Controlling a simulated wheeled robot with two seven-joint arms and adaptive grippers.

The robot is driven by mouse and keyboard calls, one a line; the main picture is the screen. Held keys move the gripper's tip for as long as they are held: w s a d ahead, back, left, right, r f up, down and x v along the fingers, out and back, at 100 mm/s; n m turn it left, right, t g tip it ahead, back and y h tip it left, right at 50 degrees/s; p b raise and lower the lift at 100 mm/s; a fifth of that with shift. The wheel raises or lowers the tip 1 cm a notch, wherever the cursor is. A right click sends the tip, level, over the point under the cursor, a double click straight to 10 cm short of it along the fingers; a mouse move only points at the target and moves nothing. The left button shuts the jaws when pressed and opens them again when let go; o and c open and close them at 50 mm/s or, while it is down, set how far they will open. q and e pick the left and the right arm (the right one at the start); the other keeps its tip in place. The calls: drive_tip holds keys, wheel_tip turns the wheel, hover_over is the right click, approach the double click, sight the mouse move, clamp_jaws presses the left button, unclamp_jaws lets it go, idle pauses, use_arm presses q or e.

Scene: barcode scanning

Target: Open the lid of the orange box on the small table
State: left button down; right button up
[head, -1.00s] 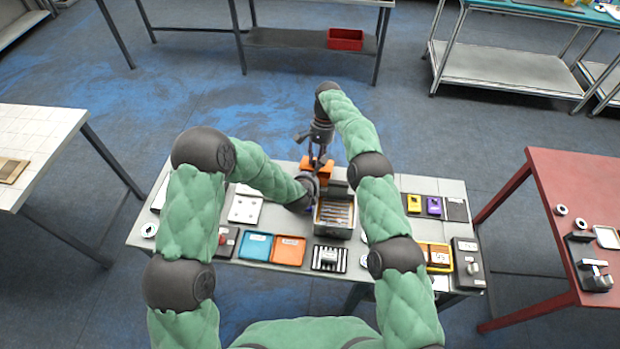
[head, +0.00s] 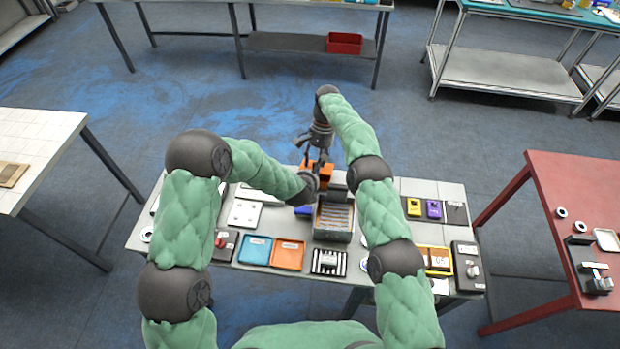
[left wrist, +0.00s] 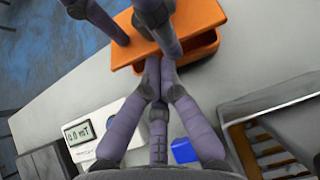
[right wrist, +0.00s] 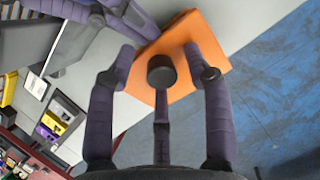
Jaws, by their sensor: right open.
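The orange box (head: 318,171) stands at the far edge of the small table (head: 139,232), partly hidden by my grippers in the head view. In the left wrist view its flat lid (left wrist: 203,18) lies above the box body (left wrist: 205,50) and overhangs its near side; I cannot tell whether it is lifted. My left gripper (left wrist: 154,62) has its fingers together, with the tips at the near side of the box by the lid's edge. My right gripper (right wrist: 160,60) is open above the lid, its fingers spread over the orange surface (right wrist: 180,40).
A grey box with slots (head: 334,236) stands just in front of the orange box. A blue object (left wrist: 183,150) and a white device with a display (left wrist: 105,125) lie near my left gripper. Blue (head: 255,249) and orange trays (head: 287,254) lie along the front edge.

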sight(322, 171)
wheel_tip(322, 171, up, 9)
drive_tip(key=shift+f, duration=0.1)
use_arm(q)
drive_tip(key=p, duration=0.3)
drive_tip(key=shift+w+a+r+g, duration=0.1)
drive_tip(key=shift+w+r+g, duration=0.1)
drive_tip(key=shift+g, duration=0.1)
use_arm(e)
drive_tip(key=shift+n+t+y, duration=0.5)
drive_tip(key=shift+n, duration=0.1)
drive_tip(key=f, duration=0.3)
drive_tip(key=s+d+f, duration=0.1)
drive_tip(key=f, duration=0.2)
drive_tip(key=s+d+f, duration=0.1)
drive_tip(key=f, duration=0.2)
drive_tip(key=shift+f, duration=0.3)
use_arm(q)
drive_tip(key=shift+y, duration=0.3)
use_arm(e)
drive_tip(key=shift+s+f, duration=0.15)
drive_tip(key=shift+f, duration=0.3)
use_arm(q)
drive_tip(key=shift+s+f, duration=0.1)
drive_tip(key=shift+f, duration=0.05)
